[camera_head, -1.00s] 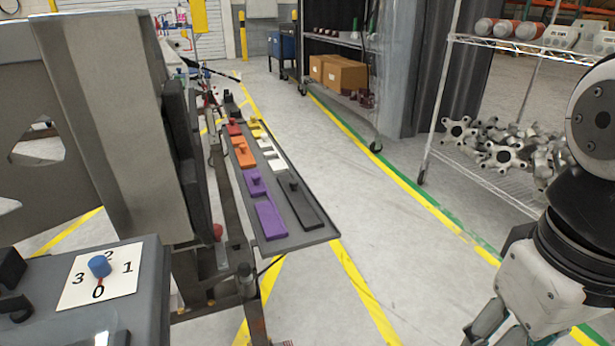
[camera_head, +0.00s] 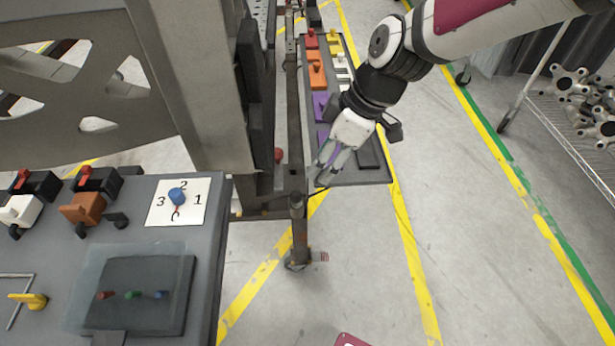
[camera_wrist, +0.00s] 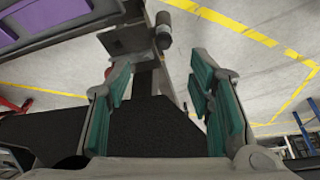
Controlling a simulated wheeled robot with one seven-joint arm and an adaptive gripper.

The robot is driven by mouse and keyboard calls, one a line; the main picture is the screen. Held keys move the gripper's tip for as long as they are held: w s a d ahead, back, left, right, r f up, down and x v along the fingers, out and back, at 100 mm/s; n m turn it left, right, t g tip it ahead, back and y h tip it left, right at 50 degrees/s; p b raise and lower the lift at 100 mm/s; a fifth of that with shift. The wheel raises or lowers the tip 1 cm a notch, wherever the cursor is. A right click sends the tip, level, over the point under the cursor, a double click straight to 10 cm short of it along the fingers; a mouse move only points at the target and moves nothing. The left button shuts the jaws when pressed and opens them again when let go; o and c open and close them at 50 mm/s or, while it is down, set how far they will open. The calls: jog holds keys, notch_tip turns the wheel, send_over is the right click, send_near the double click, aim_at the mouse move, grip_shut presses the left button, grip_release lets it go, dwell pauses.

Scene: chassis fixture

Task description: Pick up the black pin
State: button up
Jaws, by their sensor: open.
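The dark tray (camera_head: 372,180) holds rows of coloured blocks with pins. The black block (camera_head: 369,154) at its near right is partly covered by my arm, and its black pin is hidden in the head view. My gripper (camera_head: 323,172) is in front of the near left part of the tray, by the purple block (camera_head: 326,140). In the wrist view my gripper (camera_wrist: 160,75) has its two teal-padded fingers spread with nothing held between them. A purple piece (camera_wrist: 80,15) is at the upper left there. I cannot make out the black pin in the wrist view.
A large grey metal fixture (camera_head: 190,80) stands left of the tray. A dark post (camera_head: 298,225) rises near my gripper. A grey console (camera_head: 150,240) with a blue knob (camera_head: 177,195) is at lower left. Open floor lies right of the tray.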

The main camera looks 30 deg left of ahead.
aim_at(296, 193)
jog(key=b+x, duration=0.3)
jog(key=x, duration=0.5)
jog(key=shift+s+a+f, duration=0.1)
jog(key=shift+a+f, duration=0.1)
jog(key=shift+a, duration=0.05)
jog(key=shift+s+a+b+x, duration=0.1)
jog(key=shift+s+b+x, duration=0.1)
jog(key=shift+b+x, duration=0.9)
jog(key=shift+s+a+b+x, duration=0.15)
jog(key=shift+b+x, duration=0.3)
jog(key=shift+x, duration=1.15)
jog(key=shift+r, duration=0.15)
grip_shut()
